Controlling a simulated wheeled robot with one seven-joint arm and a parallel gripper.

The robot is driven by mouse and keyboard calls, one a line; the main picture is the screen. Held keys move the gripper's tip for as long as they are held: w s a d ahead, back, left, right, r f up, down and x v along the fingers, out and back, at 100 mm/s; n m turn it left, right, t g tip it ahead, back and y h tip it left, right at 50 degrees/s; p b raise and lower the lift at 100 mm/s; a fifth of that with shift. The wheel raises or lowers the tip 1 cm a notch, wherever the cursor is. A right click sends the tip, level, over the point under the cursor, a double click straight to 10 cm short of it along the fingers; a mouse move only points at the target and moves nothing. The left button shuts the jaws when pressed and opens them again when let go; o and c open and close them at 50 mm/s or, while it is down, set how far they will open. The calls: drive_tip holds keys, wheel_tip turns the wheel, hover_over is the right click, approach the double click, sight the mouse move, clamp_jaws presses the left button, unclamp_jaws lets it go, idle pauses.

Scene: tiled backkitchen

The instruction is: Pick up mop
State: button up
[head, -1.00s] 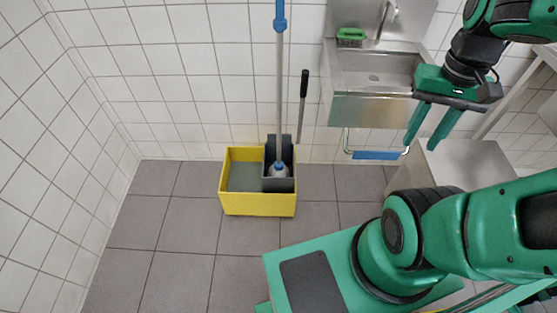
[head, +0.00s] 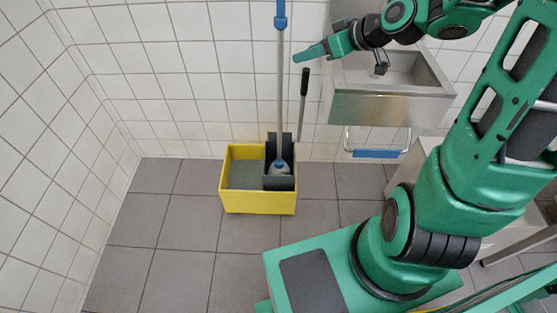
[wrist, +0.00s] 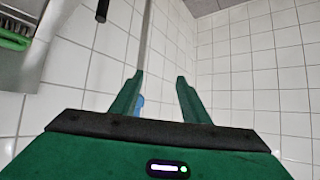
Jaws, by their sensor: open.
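The mop stands upright, its grey pole (head: 281,95) rising from a yellow bucket (head: 257,202), with a blue collar high on the pole and a blue-and-white foot inside the bucket. My gripper (head: 300,56) is level, to the right of the pole and below the blue collar in the head view. In the wrist view my gripper (wrist: 160,80) is open and empty. There the mop pole (wrist: 146,40) runs beyond the left finger, and a bit of blue shows between the fingers. The pole's top is out of view in the head view.
A steel sink (head: 385,105) hangs on the tiled wall at right. The floor left of the bucket is clear.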

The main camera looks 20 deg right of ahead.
drive_tip(key=w+r+t+y, duration=0.3)
drive_tip(key=w+r+t, duration=0.4)
drive_tip(key=w+r, duration=0.3)
drive_tip(key=x, duration=1)
drive_tip(key=shift+a+f, duration=0.2)
drive_tip(key=shift+a, duration=0.1)
drive_tip(key=shift+w, duration=0.15)
drive_tip(key=shift+r, duration=0.1)
clamp_jaws()
